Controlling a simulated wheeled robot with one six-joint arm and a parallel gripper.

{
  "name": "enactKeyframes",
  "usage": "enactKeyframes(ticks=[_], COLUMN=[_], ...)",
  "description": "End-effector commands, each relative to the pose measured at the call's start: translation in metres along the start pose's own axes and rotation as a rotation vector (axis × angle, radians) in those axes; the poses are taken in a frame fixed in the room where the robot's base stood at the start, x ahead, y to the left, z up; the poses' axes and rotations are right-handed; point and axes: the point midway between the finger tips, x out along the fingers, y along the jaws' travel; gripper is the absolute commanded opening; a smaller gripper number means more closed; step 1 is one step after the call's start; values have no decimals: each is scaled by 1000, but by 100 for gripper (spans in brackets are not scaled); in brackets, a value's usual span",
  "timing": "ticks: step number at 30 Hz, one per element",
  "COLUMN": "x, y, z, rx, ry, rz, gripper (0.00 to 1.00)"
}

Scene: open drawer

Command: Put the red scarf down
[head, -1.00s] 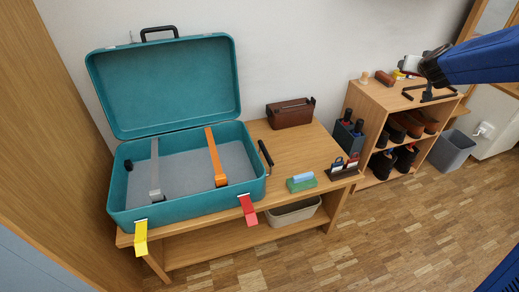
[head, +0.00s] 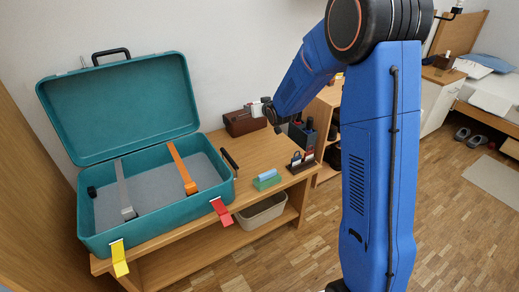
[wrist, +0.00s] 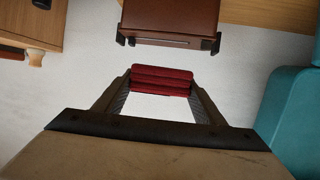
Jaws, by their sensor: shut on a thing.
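The red scarf (wrist: 162,80), a folded dark red bundle, is between the fingertips of my gripper (wrist: 160,90) in the wrist view. The gripper is shut on it and holds it in the air. In the head view my gripper (head: 266,112) is over the back right of the wooden table, in front of the brown box. I cannot make out the scarf there. The open teal suitcase (head: 190,215) stands on the table left of the gripper, with a grey strap and an orange strap (head: 182,167) over its grey lining.
The brown box (head: 240,122) stands by the wall; it shows in the wrist view (wrist: 170,18). A green and blue block (head: 266,180) and a dark rack (head: 301,163) are on the table (head: 255,150). A bin (head: 262,212) is below.

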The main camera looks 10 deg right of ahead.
Motion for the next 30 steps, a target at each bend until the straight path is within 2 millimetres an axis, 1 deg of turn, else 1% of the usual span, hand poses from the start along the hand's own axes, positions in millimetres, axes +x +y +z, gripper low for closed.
enactKeyframes(ticks=[1,3,6,11,19,21,28,30], x=[4,6,7,8,24,26,31,34], y=[-6,-17,-29,-38,-38,-38,-38,-38], z=[20,40,60,79,117,123,134,140], rx=[-13,-31,-50,-65,-66,-67,-66,-66], ry=[-6,-5,-2,-2,-2,0,0,-1], rz=[-31,-75,-122,-156,-157,-157,-156,-156], gripper=[38,38,38,38,38,38,38,38])
